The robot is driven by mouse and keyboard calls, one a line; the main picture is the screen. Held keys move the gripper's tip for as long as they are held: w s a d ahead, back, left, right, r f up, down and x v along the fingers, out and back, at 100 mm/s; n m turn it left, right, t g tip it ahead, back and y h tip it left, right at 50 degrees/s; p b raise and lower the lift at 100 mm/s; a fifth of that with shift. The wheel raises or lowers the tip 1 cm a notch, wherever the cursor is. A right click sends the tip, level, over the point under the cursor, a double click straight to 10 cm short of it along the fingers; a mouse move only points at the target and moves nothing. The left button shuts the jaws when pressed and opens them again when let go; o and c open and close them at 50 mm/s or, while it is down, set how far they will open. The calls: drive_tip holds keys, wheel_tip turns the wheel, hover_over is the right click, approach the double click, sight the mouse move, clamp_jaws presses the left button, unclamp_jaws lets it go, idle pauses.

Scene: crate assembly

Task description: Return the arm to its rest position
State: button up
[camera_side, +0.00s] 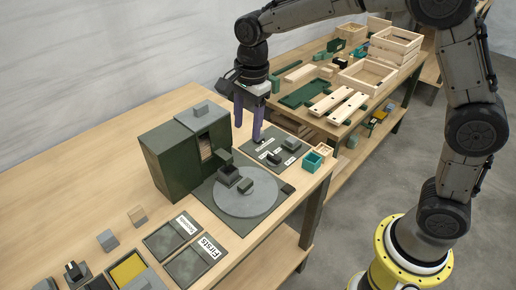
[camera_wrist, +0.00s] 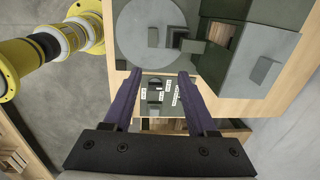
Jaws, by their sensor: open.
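My gripper (camera_side: 247,131) hangs with its purple fingers pointing down over the wooden table, between the dark green box and the dark labelled board. Its fingers are spread apart with nothing between them. In the wrist view the two fingers (camera_wrist: 160,75) also stand apart and empty, with the labelled board (camera_wrist: 157,97) visible between them. My arm reaches across from the yellow base at the right.
The dark green box (camera_side: 166,167) stands close to my gripper's left. A grey round disc (camera_side: 245,203) bears small dark blocks. A second table behind holds wooden crates (camera_side: 368,77). The left table surface (camera_side: 60,195) is mostly clear.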

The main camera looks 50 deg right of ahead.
drive_tip(key=s+d+r+n+t, duration=0.2)
drive_tip(key=s+d+r, duration=0.1)
drive_tip(key=s+r, duration=0.35)
drive_tip(key=s+d+r+n+t, duration=0.1)
drive_tip(key=s+d+r+n, duration=0.1)
drive_tip(key=s+d+r, duration=0.4)
drive_tip(key=s+f+n+t, duration=0.1)
drive_tip(key=s+f+n, duration=0.6)
drive_tip(key=s+n, duration=0.6)
drive_tip(key=shift+s+a+n, duration=0.3)
drive_tip(key=shift+n, duration=0.1)
